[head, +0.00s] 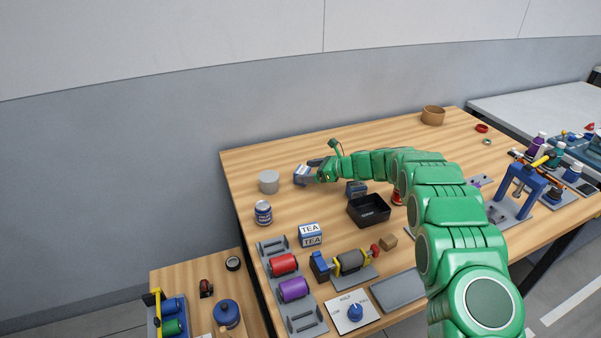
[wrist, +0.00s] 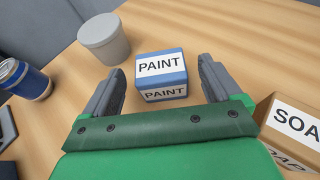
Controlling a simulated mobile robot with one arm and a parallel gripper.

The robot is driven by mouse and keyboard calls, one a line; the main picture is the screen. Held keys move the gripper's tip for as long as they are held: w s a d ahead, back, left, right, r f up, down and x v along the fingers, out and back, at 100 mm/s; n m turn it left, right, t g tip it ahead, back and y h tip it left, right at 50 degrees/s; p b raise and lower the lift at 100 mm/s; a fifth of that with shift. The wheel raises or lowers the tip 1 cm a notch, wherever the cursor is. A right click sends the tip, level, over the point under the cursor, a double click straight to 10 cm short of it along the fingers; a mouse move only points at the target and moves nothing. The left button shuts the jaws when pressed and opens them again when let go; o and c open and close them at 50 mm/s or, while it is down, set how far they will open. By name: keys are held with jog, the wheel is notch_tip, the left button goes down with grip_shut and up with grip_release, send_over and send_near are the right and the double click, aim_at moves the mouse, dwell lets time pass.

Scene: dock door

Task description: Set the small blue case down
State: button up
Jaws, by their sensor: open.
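The small blue case (wrist: 161,68) has white labels reading PAINT and stands upright on the wooden table. In the wrist view it is between and slightly beyond my open gripper's fingertips (wrist: 160,78), with bare table showing at both sides, so neither finger seems to touch it. In the head view the case (head: 301,175) is at the far left part of the table, just left of my gripper (head: 314,169), which partly covers it.
A grey round tub (head: 268,181) and a blue can (head: 263,212) stand left of the case. A SOAP box (wrist: 292,125) is close at my gripper's right. A TEA box (head: 311,235) and black tray (head: 369,211) are nearer. The table behind is clear.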

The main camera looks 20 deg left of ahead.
jog(key=shift+v, duration=3.45)
dwell(2.0)
